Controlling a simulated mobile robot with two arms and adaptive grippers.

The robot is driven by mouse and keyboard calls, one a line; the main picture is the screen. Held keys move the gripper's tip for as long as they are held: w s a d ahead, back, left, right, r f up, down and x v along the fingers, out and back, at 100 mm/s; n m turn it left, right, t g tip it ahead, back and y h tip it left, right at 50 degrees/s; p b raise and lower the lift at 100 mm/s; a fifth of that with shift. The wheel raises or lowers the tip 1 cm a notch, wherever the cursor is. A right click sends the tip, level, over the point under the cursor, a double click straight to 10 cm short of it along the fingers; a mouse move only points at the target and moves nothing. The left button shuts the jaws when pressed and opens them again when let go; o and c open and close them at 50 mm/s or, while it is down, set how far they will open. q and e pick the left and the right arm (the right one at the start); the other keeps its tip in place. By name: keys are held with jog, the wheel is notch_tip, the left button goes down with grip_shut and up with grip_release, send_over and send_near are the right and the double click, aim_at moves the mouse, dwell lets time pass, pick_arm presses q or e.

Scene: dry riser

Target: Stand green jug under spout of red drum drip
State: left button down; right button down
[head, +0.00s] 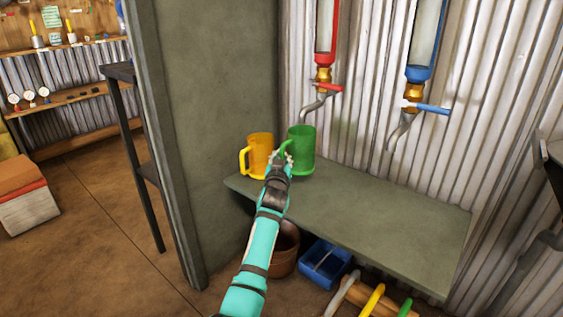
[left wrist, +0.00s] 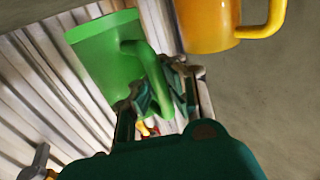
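The green jug (head: 303,153) is upright at the back of the grey shelf (head: 365,215), below the red drum drip (head: 325,40) and its bent grey spout (head: 315,106). Whether its base touches the shelf is hard to tell. My left gripper (head: 284,158) is at the jug's handle. In the left wrist view the green jug (left wrist: 105,60) has its handle between my left gripper's fingers (left wrist: 163,97), which look closed on it; they partly hide the handle. My right gripper is in neither view.
An orange jug (head: 259,154) stands close to the left of the green jug, by the grey side panel (head: 205,90). A blue drum drip (head: 424,45) with its own spout hangs to the right. The right part of the shelf is clear. A brown pot (head: 285,250) and blue bin (head: 325,263) sit below.

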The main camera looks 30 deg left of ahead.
pick_arm(q)
jog(key=shift+f, duration=0.3)
jog(key=shift+f, duration=0.1)
dwell(0.4)
jog(key=c, duration=1.4)
grip_release()
jog(key=shift+s, duration=0.1)
